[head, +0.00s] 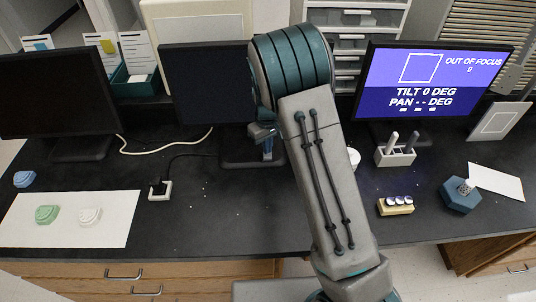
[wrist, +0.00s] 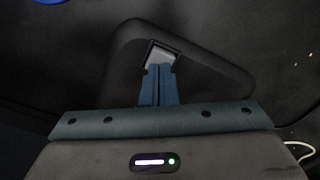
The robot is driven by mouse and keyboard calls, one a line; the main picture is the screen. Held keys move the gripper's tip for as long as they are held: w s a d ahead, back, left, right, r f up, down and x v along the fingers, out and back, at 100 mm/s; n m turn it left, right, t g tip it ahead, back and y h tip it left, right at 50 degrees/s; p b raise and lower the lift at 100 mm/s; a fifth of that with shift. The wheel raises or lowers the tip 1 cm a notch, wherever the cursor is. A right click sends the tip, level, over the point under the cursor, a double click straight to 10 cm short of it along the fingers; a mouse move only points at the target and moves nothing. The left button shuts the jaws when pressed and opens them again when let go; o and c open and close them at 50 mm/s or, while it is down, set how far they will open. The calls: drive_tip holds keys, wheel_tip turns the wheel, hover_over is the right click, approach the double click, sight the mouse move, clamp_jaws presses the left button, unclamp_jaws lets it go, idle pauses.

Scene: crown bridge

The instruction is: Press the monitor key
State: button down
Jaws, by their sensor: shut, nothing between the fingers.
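My gripper (head: 267,153) is shut and empty. It points down in front of the dark middle monitor (head: 205,85), over that monitor's stand foot (head: 240,164). In the wrist view the shut blue fingers (wrist: 158,70) reach over a black rounded foot (wrist: 222,75). A small grey square piece (wrist: 163,52) with a dark edge shows right at the fingertips. I cannot tell whether it is the key, or whether the fingers touch it. No key can be made out for certain in the head view, where my arm hides part of the middle monitor.
Another dark monitor (head: 60,90) stands at left. A lit monitor (head: 432,80) at right reads "OUT OF FOCUS".

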drive_tip(key=shift+f, duration=0.2)
drive_tip(key=shift+f+b, duration=0.55)
idle(0.3)
drive_tip(key=shift+r+p, duration=2.05)
drive_tip(key=shift+r, duration=1.4)
